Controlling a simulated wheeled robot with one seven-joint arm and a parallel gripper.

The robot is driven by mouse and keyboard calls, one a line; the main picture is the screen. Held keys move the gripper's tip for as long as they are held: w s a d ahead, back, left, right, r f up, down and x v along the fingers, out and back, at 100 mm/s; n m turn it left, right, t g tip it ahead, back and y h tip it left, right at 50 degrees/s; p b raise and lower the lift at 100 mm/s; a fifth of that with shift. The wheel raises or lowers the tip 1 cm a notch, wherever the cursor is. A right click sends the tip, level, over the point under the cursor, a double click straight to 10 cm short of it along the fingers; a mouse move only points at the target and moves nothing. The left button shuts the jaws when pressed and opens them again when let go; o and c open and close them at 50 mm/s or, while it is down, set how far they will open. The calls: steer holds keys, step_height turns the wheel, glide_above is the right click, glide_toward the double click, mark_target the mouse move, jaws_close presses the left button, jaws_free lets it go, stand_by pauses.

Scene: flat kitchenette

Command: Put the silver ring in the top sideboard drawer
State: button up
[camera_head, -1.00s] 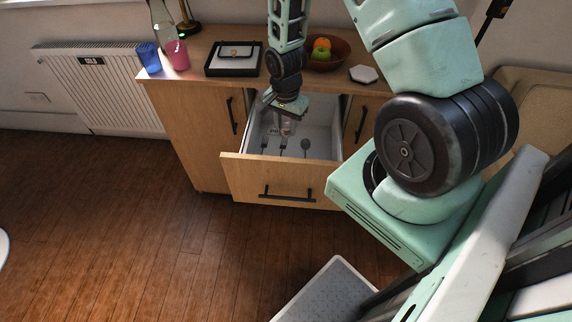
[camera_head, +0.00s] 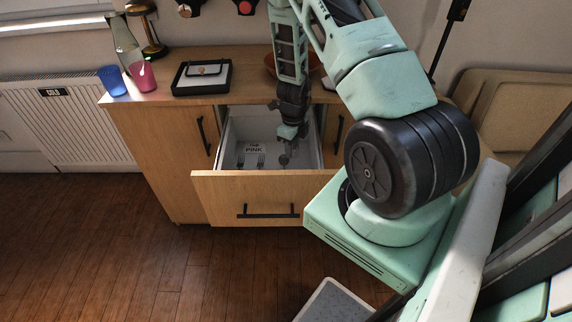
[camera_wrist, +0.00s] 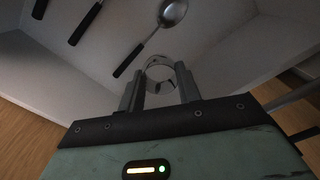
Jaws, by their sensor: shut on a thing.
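The silver ring (camera_wrist: 160,68) shows in the wrist view as an upright shiny loop between the fingertips. My gripper (camera_wrist: 161,88) is shut on it. In the head view my gripper (camera_head: 287,148) reaches down into the open top drawer (camera_head: 245,192) of the sideboard, right of its middle. The ring cannot be made out there. In the wrist view the ring is over the pale drawer floor (camera_wrist: 105,68). I cannot tell whether it touches the floor.
A spoon (camera_wrist: 172,12) and black-handled cutlery (camera_wrist: 87,22) lie in the drawer near the ring. A card reading PINK (camera_head: 254,149) lies there too. A black tray (camera_head: 178,89), blue cup (camera_head: 112,80) and pink cup (camera_head: 143,76) stand on top.

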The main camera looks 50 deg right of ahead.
step_height(320, 180, down, 6)
steer(key=shift+r, duration=0.15)
steer(key=shift+f, duration=0.2)
steer(key=shift+f+b, duration=0.45)
steer(key=shift+b, duration=0.05)
steer(key=o, duration=0.9)
steer(key=shift+o, duration=0.2)
